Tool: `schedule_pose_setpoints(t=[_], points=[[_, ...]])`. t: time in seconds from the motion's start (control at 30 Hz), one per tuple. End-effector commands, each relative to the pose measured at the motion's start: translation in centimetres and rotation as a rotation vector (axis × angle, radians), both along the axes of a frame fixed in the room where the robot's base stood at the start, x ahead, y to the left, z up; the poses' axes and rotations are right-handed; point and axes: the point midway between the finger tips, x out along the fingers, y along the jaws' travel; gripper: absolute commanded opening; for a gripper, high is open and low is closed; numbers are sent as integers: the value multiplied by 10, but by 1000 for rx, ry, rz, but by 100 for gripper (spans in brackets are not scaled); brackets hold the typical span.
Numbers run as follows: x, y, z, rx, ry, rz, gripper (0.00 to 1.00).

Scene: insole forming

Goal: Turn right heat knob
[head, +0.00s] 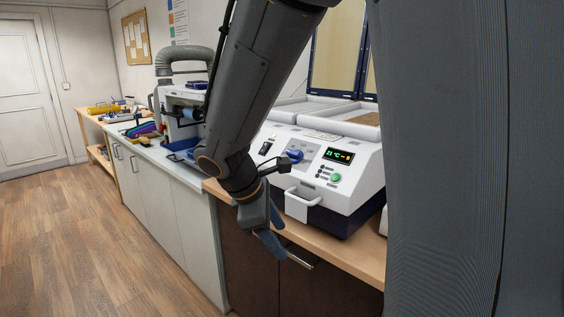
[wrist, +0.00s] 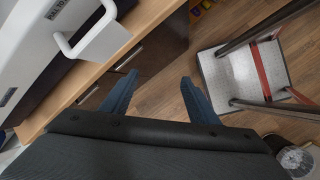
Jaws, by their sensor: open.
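A white heating machine (head: 352,165) stands on the wooden counter. A blue knob (head: 295,156) shows on its sloped front panel, left of a lit display (head: 338,156) and a green button (head: 336,178). My arm hides part of the panel's left side, so I cannot tell whether another knob is there. My gripper (head: 277,248) hangs low in front of the counter, below the knob and apart from it. In the wrist view my gripper (wrist: 159,88) points its two blue fingers over the floor, spread wide with nothing between them.
A white pull handle (head: 297,205) juts from the machine's front; it also shows in the wrist view (wrist: 90,38). A dark cabinet (head: 262,262) is under the counter (head: 352,252). A stool-like item (wrist: 238,75) stands on the floor. Another machine (head: 182,112) is further left.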

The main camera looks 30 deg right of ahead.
Motion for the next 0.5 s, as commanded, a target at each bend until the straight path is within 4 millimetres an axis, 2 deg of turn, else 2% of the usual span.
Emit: schedule_pose_setpoints(t=[0.03,0.1,0.3,0.4,0.5], points=[[19,-8,18,-108,43,129,55],[41,-21,45,-257,104,277,55],[96,-35,122,-616,237,537,55],[112,-36,149,-729,278,594,55],[120,-37,163,-787,298,617,55]])
